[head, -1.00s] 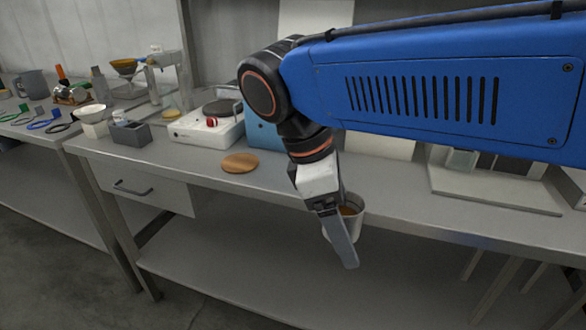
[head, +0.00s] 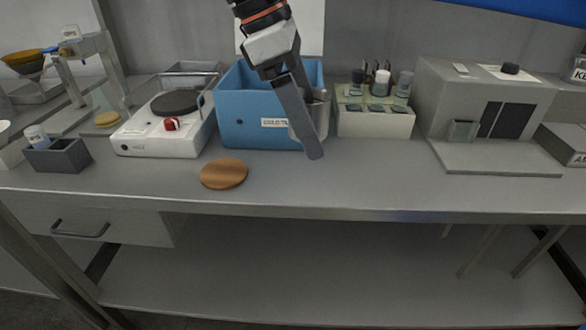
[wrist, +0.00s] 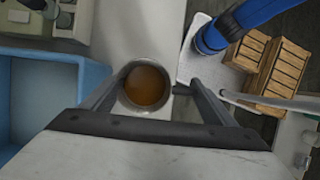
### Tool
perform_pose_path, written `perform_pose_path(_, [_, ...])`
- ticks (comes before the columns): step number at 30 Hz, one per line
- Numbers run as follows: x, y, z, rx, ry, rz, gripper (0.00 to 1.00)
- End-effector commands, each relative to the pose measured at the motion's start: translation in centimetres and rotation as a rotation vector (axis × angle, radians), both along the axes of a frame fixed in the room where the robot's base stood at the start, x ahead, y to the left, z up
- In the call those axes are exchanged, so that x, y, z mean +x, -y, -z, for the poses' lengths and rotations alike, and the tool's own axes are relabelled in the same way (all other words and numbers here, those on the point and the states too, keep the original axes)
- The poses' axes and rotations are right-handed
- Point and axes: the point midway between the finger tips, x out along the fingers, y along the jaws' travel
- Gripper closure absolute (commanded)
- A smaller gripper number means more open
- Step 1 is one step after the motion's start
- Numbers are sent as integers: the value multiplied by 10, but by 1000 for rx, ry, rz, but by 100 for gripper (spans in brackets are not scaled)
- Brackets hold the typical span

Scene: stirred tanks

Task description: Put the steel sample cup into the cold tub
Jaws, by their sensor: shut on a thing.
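The steel sample cup (wrist: 145,87) shows in the wrist view between the fingers, with brown-orange contents inside. In the head view the cup (head: 318,112) is mostly hidden behind a finger, with its grey side showing. My gripper (head: 309,125) is shut on the cup and holds it in front of the right end of the cold tub. The cold tub (head: 240,128) is a blue open box with a white label on its front. In the wrist view the tub (wrist: 70,72) lies left of the cup, apart from it.
A white hot plate (head: 160,140) stands left of the tub. A rack of bottles (head: 375,121) stands close on the right, then a grey instrument (head: 470,100). A round wooden lid or board (head: 224,174) lies on the bench in front. The bench front is otherwise clear.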

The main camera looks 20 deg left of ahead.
Motion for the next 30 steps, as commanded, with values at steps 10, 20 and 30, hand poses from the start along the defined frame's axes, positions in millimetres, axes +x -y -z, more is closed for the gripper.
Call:
perform_pose_path(10, [0, 1, 49, -2, -1, 2, 47])
perform_pose_path(20, [0, 1, 75, -3, -2, 1, 47])
perform_pose_path(30, [0, 0, 97, 0, -1, 1, 47])
